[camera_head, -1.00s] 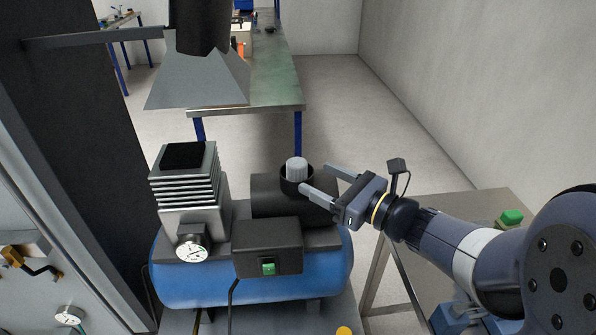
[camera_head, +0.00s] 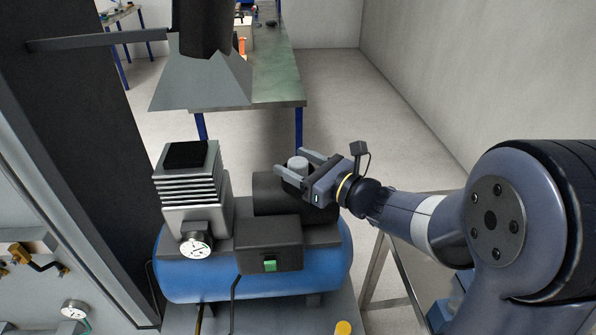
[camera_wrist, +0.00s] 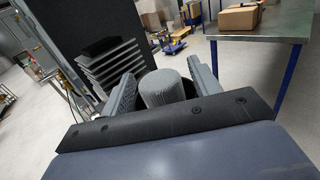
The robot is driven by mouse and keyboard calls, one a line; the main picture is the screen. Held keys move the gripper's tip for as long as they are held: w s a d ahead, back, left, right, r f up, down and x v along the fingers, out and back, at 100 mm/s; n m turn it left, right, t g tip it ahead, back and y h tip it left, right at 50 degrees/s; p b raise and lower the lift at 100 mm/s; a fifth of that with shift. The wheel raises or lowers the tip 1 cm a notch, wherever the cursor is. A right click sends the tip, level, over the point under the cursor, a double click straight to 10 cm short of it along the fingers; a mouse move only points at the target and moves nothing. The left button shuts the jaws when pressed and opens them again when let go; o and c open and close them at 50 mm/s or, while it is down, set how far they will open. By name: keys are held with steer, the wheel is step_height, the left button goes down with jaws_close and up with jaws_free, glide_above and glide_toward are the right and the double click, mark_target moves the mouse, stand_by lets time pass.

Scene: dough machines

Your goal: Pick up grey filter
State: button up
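The grey filter (camera_head: 297,163) is a small ribbed cylinder standing upright in a round black holder on the blue compressor (camera_head: 190,280). In the wrist view the filter (camera_wrist: 165,88) sits between the two fingers. My gripper (camera_head: 290,161) is open, with one finger on each side of the filter. In the wrist view a gap shows between the filter and the left finger; the right finger is close to it, and I cannot tell if it touches. The filter's lower part is hidden by my gripper.
The compressor carries a finned grey block (camera_head: 187,190) with a gauge and a black box (camera_head: 268,246) with a green switch. A grey hood (camera_head: 200,85) hangs behind. A green-topped bench (camera_head: 277,85) stands at the back, with open floor (camera_head: 350,110) to its right.

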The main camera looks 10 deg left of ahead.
steer(key=c, duration=0.9)
